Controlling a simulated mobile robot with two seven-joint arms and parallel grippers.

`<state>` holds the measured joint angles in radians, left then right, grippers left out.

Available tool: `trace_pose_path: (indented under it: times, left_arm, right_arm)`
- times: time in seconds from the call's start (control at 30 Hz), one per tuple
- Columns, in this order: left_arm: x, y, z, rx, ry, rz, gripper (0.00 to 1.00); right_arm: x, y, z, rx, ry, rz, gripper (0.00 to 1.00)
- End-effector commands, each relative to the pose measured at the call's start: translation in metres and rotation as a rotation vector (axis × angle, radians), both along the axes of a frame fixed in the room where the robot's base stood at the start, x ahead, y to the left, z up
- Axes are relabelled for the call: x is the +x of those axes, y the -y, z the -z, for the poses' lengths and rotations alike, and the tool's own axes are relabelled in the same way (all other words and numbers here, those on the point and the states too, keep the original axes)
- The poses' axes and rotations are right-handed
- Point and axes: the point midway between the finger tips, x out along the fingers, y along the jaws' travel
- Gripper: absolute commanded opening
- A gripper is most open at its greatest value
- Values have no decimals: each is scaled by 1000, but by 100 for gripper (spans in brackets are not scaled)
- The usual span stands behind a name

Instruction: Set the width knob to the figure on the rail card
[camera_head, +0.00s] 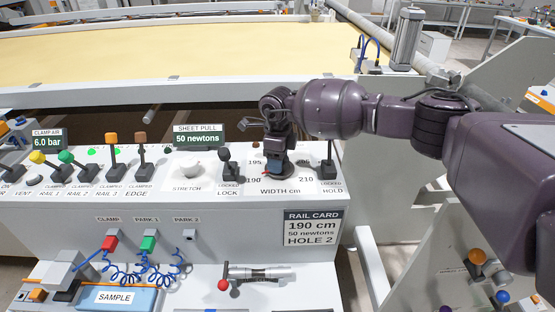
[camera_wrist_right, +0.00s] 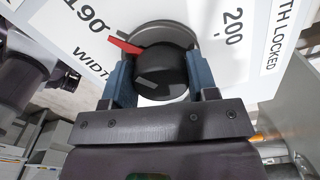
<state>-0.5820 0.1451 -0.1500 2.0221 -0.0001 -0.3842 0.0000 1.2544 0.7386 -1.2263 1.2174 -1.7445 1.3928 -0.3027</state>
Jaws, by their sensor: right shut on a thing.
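The width knob (camera_wrist_right: 163,72) is black and round with a red pointer (camera_wrist_right: 124,45). In the right wrist view the pointer is directed toward the 190 mark (camera_wrist_right: 86,16); whether it lines up exactly I cannot tell. My right gripper (camera_wrist_right: 161,82) is shut on the knob, one blue finger on each side. In the head view my right gripper (camera_head: 277,166) reaches down over the dial and mostly hides the knob. The rail card (camera_head: 312,228) on the console front reads 190 cm, 50 newtons, HOLE 2. My left gripper is not in view.
Black levers stand on both sides of the dial: the lock lever (camera_head: 227,165) at left and the hold lever (camera_head: 328,162) at right. The white stretch knob (camera_head: 190,170) is further left. A red-ended handle (camera_head: 255,274) lies on the lower ledge.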

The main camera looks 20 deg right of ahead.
Motion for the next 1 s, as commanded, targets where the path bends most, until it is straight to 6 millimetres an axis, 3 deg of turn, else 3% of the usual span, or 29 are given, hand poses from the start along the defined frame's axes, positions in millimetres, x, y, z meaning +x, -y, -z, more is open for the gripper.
trace_pose_path:
  times: [0.53,0.57,0.7,1.0]
  left_arm:
    - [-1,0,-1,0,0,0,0]
    - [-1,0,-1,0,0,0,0]
    - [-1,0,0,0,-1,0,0]
    - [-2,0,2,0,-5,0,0]
  right_arm:
    - [0,0,-1,1,2,-24,30]
    - [0,0,-1,1,2,-24,58]
    - [0,0,-1,0,1,-23,79]
    - [0,0,-2,0,1,-22,79]
